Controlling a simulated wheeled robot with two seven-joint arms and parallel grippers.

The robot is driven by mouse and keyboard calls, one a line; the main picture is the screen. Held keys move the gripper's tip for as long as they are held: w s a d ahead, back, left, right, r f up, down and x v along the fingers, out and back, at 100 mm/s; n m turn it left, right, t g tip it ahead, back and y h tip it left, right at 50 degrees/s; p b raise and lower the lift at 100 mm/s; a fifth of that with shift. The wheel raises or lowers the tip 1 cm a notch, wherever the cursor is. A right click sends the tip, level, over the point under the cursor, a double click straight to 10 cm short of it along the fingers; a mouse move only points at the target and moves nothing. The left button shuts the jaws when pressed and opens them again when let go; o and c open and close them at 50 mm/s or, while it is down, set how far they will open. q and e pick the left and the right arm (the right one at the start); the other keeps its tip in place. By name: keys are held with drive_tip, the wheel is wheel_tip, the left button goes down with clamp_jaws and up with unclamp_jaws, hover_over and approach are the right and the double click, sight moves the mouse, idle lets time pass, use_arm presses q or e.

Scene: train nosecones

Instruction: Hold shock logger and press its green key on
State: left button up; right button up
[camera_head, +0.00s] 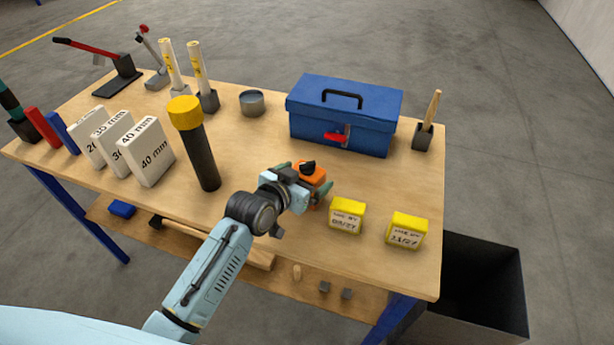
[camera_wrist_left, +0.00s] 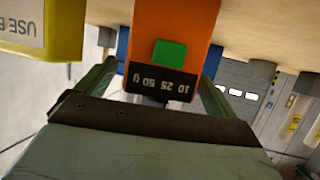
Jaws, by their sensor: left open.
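The shock logger is an orange block (camera_head: 311,172) on the table, in front of the blue toolbox. In the left wrist view the orange logger (camera_wrist_left: 175,22) appears upside down, with its green key (camera_wrist_left: 170,53) and a black strip reading 10 25 50 g. My left gripper (camera_head: 296,180) is at the logger. In the wrist view its two green fingers (camera_wrist_left: 153,80) are open, one on each side of the logger, with a gap visible at the sides. Whether a finger touches it I cannot tell. My right gripper is not in view.
Two yellow labelled blocks (camera_head: 346,215) (camera_head: 407,231) stand right of the logger. The blue toolbox (camera_head: 345,115) is behind it. A black cylinder with a yellow top (camera_head: 203,155) and white mm blocks (camera_head: 148,150) stand to the left. A dark bin (camera_head: 480,285) is beyond the table's right edge.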

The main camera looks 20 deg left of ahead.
use_arm(q)
drive_tip(key=shift+x, duration=0.8)
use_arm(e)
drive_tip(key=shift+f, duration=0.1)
use_arm(q)
drive_tip(key=shift+c, duration=0.2)
drive_tip(key=c, duration=1.2)
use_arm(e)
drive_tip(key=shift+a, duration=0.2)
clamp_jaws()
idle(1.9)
